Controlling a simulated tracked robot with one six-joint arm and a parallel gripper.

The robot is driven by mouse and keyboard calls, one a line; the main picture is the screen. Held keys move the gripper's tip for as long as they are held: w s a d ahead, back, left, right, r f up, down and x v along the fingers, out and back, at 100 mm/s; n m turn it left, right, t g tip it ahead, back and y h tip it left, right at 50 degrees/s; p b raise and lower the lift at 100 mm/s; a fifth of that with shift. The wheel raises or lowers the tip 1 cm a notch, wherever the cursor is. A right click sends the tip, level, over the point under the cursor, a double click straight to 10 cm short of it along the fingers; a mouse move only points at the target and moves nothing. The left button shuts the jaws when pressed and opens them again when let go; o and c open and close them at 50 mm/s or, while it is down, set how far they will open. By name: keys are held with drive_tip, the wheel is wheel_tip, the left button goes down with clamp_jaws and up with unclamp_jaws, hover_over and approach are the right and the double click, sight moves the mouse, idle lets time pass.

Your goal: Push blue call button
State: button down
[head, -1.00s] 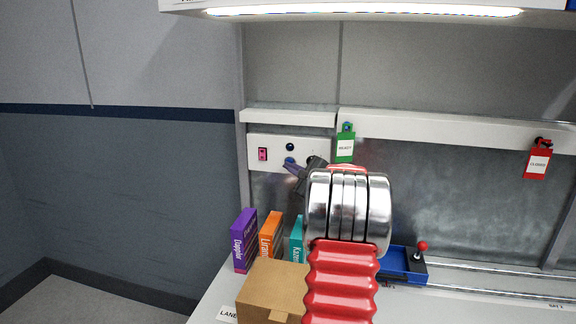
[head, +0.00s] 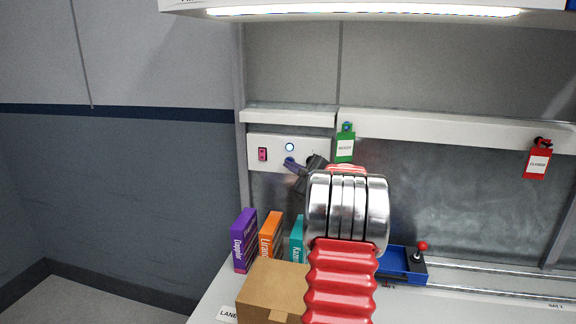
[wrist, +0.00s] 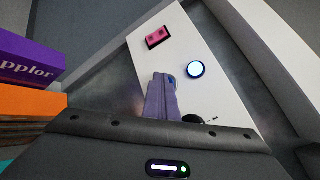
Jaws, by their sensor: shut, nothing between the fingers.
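The white control panel (head: 320,147) is on the back wall. The blue call button (wrist: 172,80) shows as a sliver beside my fingertips in the wrist view; the rest is hidden behind them. My gripper (head: 289,162) is shut and empty, its fingertips at the button in the head view. They appear to touch it, but the exact contact is hidden. A round indicator (head: 289,147) above the button glows white with a blue ring; it also shows in the wrist view (wrist: 196,69).
A green tag (head: 345,148) hangs to the right, and a red tag (head: 538,162) farther right. Purple (head: 243,241) and orange (head: 270,235) boxes and a cardboard box (head: 270,288) stand below.

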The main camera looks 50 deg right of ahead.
drive_tip(key=shift+a, duration=0.2)
drive_tip(key=shift+s+a, duration=0.15)
drive_tip(key=shift+a, duration=0.1)
drive_tip(key=s+a, duration=0.2)
drive_tip(key=a, duration=0.3)
drive_tip(key=shift+s+a, duration=0.2)
drive_tip(key=shift+a, duration=0.05)
idle(0.6)
idle(0.5)
